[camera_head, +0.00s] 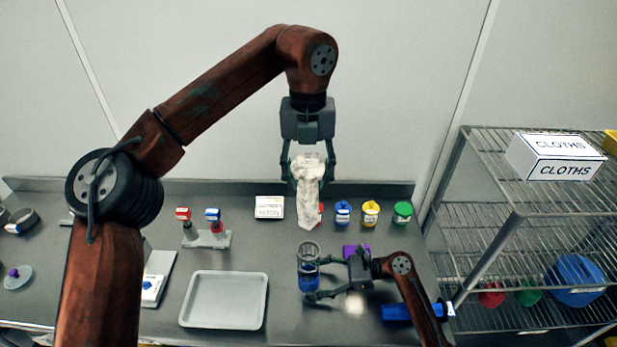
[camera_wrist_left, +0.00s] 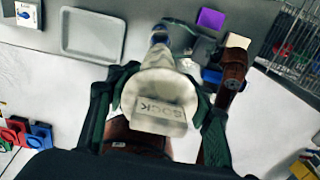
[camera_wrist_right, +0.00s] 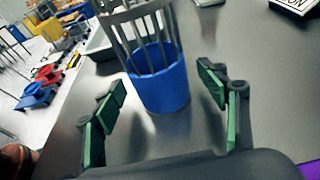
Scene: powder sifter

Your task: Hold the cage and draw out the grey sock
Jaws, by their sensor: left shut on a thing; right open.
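The sock (camera_head: 309,200) is pale grey-white and hangs down from my left gripper (camera_head: 307,172), which is shut on its top, high above the table. The left wrist view shows the sock's collar (camera_wrist_left: 160,90) with a "SOCK" label between the fingers. The cage (camera_head: 308,252), grey bars on a blue base, stands upright on the table. In the right wrist view no sock shows between the visible cage bars (camera_wrist_right: 150,30); the cage top is cut off. My right gripper (camera_wrist_right: 163,85) is open, its fingers either side of the blue base (camera_wrist_right: 160,85), with gaps on both sides.
A grey tray (camera_head: 225,299) lies left of the cage. Several coloured-lid jars (camera_head: 370,212) line the back of the table, beside a small white box (camera_head: 269,207). A purple block (camera_head: 352,250) is near my right gripper. A wire rack (camera_head: 500,220) stands at the right.

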